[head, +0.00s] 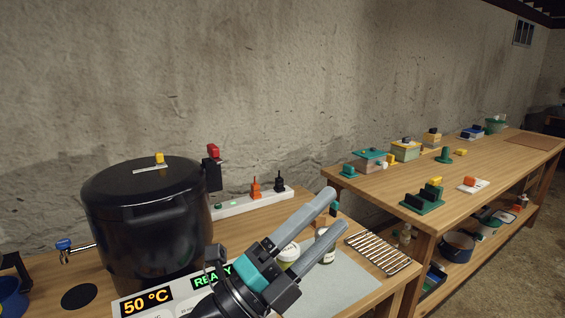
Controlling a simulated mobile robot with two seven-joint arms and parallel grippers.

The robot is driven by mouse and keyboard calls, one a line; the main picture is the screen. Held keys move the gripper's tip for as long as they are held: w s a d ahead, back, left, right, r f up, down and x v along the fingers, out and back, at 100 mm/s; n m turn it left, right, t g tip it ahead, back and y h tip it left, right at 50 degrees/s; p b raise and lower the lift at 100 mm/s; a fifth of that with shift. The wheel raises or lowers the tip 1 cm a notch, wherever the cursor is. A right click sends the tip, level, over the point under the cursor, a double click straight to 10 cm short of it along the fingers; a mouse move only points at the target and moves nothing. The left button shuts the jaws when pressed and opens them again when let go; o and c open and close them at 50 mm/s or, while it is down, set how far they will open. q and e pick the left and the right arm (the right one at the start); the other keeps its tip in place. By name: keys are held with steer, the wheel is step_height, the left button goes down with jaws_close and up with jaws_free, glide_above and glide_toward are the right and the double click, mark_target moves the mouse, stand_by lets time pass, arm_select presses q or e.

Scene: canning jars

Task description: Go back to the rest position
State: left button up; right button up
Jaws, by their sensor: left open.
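My left gripper (334,211) is raised at the lower middle of the head view, over the near wooden table (385,288). Its two grey fingers are apart, pointing up and to the right, with nothing between their tips. Behind and partly hidden by the fingers, jars (289,252) stand by a pale mat (345,285). My right gripper is not in view.
A white power strip (240,205) lies behind. A wire rack (378,252) is right of the mat. A second table (385,190) holds several boxes and blocks.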

arm_select(q)
steer(key=w+a+f+n+t+y, duration=0.4)
steer(key=a+f+n+y, duration=1.05)
steer(key=n+y, duration=0.5)
steer(key=s+a+f+n+g, duration=0.4)
steer(key=a+f+n, duration=0.1)
steer(key=f, duration=0.3)
steer(key=s+a+f+n+g, duration=0.1)
steer(key=s+f+n+g, duration=0.1)
steer(key=s+f+g, duration=0.6)
steer(key=s+a+f+n+g, duration=0.15)
steer(key=s+f, duration=0.35)
steer(key=s, duration=0.6)
step_height(320, 180, down, 23)
steer(key=s+g, duration=0.2)
steer(key=s+a+f, duration=0.2)
steer(key=s+f, duration=1)
steer(key=s, duration=0.3)
steer(key=shift+f+m+g, duration=0.2)
steer(key=shift+m+g, duration=0.1)
steer(key=shift+g, duration=0.05)
